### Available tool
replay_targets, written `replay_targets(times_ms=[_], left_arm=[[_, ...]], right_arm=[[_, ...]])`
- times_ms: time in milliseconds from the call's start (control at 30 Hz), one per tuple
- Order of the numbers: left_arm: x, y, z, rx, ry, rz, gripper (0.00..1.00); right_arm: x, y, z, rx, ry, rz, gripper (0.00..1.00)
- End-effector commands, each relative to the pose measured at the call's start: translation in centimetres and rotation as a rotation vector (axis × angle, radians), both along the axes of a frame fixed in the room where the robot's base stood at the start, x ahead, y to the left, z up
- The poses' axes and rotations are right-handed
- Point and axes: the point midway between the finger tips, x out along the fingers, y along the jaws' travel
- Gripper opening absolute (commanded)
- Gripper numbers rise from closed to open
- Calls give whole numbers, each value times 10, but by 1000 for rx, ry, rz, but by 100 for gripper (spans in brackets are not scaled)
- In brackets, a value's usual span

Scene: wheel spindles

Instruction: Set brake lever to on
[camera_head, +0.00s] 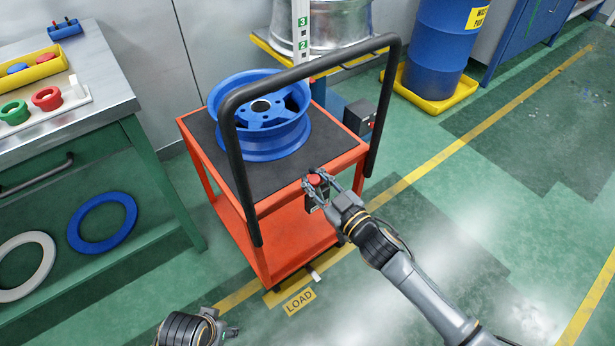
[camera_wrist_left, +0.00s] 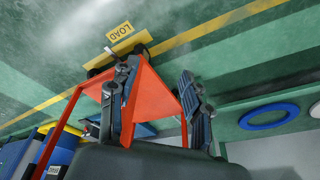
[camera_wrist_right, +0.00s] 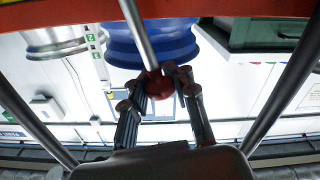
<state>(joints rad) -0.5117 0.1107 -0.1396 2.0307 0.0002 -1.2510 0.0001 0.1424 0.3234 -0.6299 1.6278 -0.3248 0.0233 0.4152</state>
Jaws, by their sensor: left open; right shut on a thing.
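The brake lever has a red knob (camera_head: 315,180) at the near right corner of the orange cart (camera_head: 300,240). My right gripper (camera_head: 315,184) is shut on this knob. In the right wrist view the red knob (camera_wrist_right: 160,86) sits between the fingers, and a grey rod (camera_wrist_right: 138,30) runs from it to the top edge. The fingers partly hide the lever's mount. My left gripper (camera_head: 228,331) is low in the head view, apart from the cart. In the left wrist view it is open and empty (camera_wrist_left: 155,95), with the cart beyond its fingers.
A blue wheel (camera_head: 262,135) lies on the cart's dark top, under a black handle frame (camera_head: 312,68). A yellow LOAD label (camera_head: 300,301) is on the floor. A bench (camera_head: 115,95) stands left, a blue drum (camera_head: 440,45) at the back right. The right floor is clear.

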Motion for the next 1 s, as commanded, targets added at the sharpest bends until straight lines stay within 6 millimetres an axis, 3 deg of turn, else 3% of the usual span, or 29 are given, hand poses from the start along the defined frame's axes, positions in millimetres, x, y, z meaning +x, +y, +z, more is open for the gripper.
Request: replay_targets(times_ms=[200,500,700,1000], left_arm=[[-12,1,-55,3,37,-5,49],[-37,4,-109,6,65,-11,49],[-43,5,-119,6,69,-12,49],[-39,4,-114,6,65,-12,49]], right_arm=[[10,-15,6,123,94,-2,0],[26,-38,3,328,244,-2,0],[36,-51,-3,458,337,-3,0],[45,-64,-11,589,433,-3,0]])
